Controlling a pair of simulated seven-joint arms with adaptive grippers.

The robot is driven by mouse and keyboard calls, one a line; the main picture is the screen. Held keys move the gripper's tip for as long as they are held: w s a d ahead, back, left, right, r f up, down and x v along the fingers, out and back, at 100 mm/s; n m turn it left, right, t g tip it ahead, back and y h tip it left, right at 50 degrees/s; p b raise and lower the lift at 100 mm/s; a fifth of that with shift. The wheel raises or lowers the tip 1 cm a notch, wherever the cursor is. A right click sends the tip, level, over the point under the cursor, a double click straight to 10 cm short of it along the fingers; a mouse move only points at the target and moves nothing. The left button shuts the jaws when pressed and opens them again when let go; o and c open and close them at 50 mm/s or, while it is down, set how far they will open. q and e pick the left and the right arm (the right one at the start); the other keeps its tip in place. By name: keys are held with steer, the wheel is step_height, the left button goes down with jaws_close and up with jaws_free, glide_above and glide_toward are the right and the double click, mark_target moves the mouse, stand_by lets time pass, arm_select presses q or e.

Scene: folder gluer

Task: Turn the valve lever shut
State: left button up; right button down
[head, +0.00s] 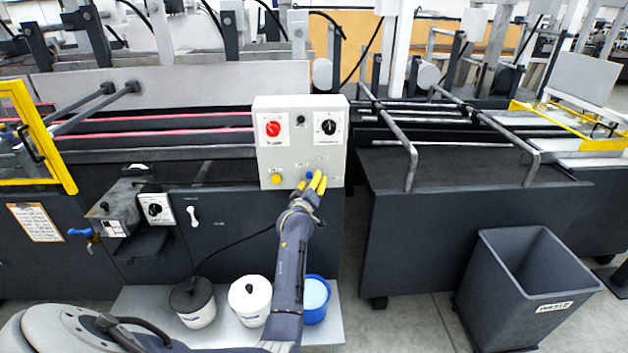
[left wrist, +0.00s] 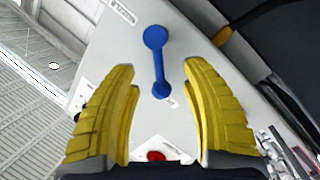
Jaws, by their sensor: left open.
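A blue lever (left wrist: 159,65) with two round ends shows on a light grey panel in the left wrist view. It lies between the fingers of my left gripper (left wrist: 160,72), which are spread apart with a gap on each side. In the head view my left gripper (head: 315,182) is at the lower right of the grey control box (head: 302,135). A small blue part (head: 309,175) shows beside the fingers there, partly hidden. Contact with the lever cannot be told. My right gripper is in neither view.
The box carries a red knob (head: 273,128), a black knob (head: 328,127) and a yellow button (head: 277,180). Another blue handle (head: 80,232) is on the machine at left. A white tub (head: 250,300) and a grey bin (head: 525,285) stand below.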

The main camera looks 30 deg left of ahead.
arm_select(q)
steer(key=shift+x, duration=1.15)
steer(key=shift+c, duration=0.5)
jaws_close()
